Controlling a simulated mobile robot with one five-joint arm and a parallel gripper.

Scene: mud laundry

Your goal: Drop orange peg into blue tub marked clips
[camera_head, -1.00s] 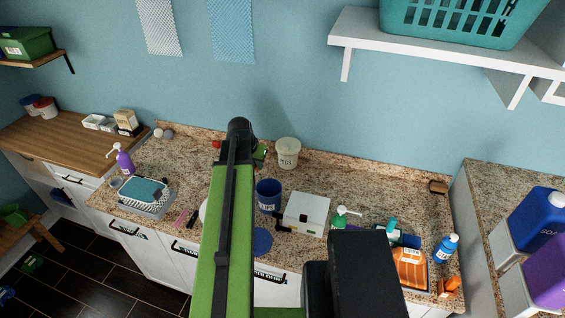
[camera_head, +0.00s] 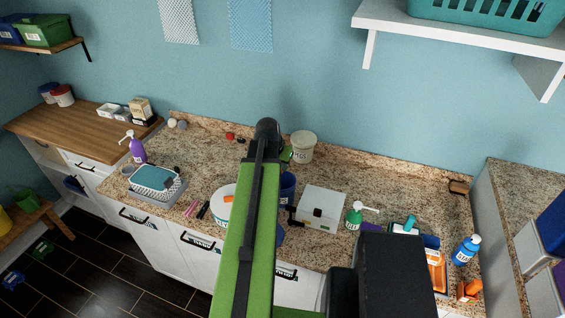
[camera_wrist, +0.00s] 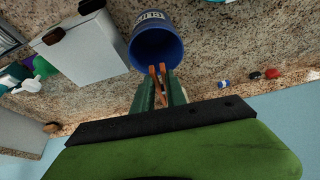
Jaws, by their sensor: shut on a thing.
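The blue tub (camera_wrist: 160,22) is in the wrist view, just beyond my fingertips, with its open mouth facing the camera and a white label on its side. The label's words are too small to read. My gripper (camera_wrist: 160,88) has green fingers shut on the orange peg (camera_wrist: 163,75), whose tips show against the tub's near rim. I cannot tell whether the peg is above the mouth or beside it. In the head view the tub (camera_head: 289,186) stands on the granite counter, partly hidden behind my arm. The fingers and peg are mostly hidden there.
A white box (camera_head: 321,207) stands right of the tub, and a pale bucket (camera_head: 303,146) stands behind it. A green bottle (camera_head: 354,216) and a tray of bottles are farther right. A white round container (camera_head: 222,205) is left of my arm. A shelf (camera_head: 450,37) overhangs upper right.

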